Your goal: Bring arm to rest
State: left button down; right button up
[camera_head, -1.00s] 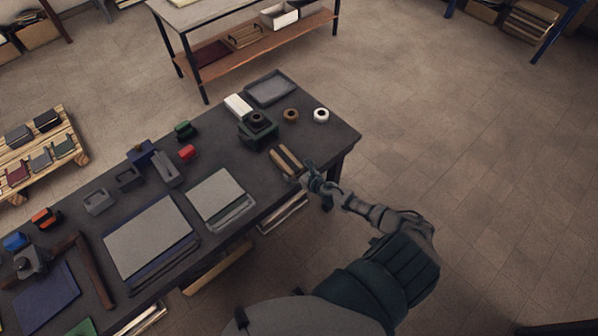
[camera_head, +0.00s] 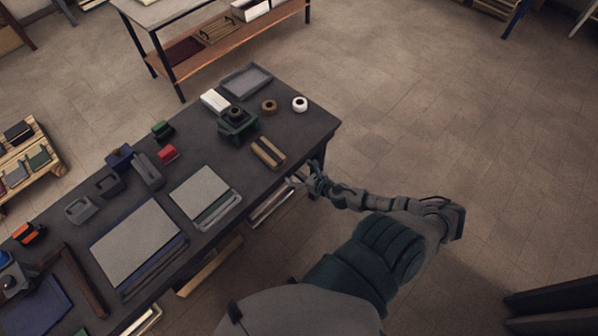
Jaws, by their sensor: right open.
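My right arm comes in from the bottom and reaches up and to the left. Its right gripper (camera_head: 314,178) is open and looks empty. It shows just off the right front edge of the dark worktable (camera_head: 264,192), to the right of a brown striped block (camera_head: 268,153). No thing sits between its fingers that I can make out. My left gripper is not in view.
The table holds grey boards (camera_head: 138,242), a dark green device (camera_head: 238,122), tape rolls (camera_head: 300,104), a grey tray (camera_head: 246,81) and several small tools. A shelf bench (camera_head: 215,50) stands behind.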

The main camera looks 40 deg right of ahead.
jog(key=shift+f, duration=0.1)
dwell(0.3)
jog(key=s+d+f+m+g+h+b, duration=0.1)
jog(key=s+f+m+g, duration=0.1)
jog(key=s+f+m, duration=0.55)
jog(key=s+f+m+g+h, duration=0.1)
jog(key=s+f+m+g, duration=0.3)
jog(key=f, duration=0.7)
jog(key=s+d+f+m+b, duration=0.1)
jog(key=s+f+m, duration=0.3)
jog(key=f+m, duration=0.4)
jog(key=s+a+f+m+g+y, duration=0.1)
jog(key=s+a+f+m+g, duration=0.2)
jog(key=s+a+f+m, duration=0.4)
jog(key=s+a+f+m+g, duration=0.3)
jog(key=s+a+f+m, duration=0.4)
jog(key=s, duration=0.9)
jog(key=a+f, duration=0.2)
jog(key=a, duration=0.2)
jog(key=shift+a+y+b, duration=0.3)
jog(key=shift+y, duration=0.1)
jog(key=shift+f, duration=0.1)
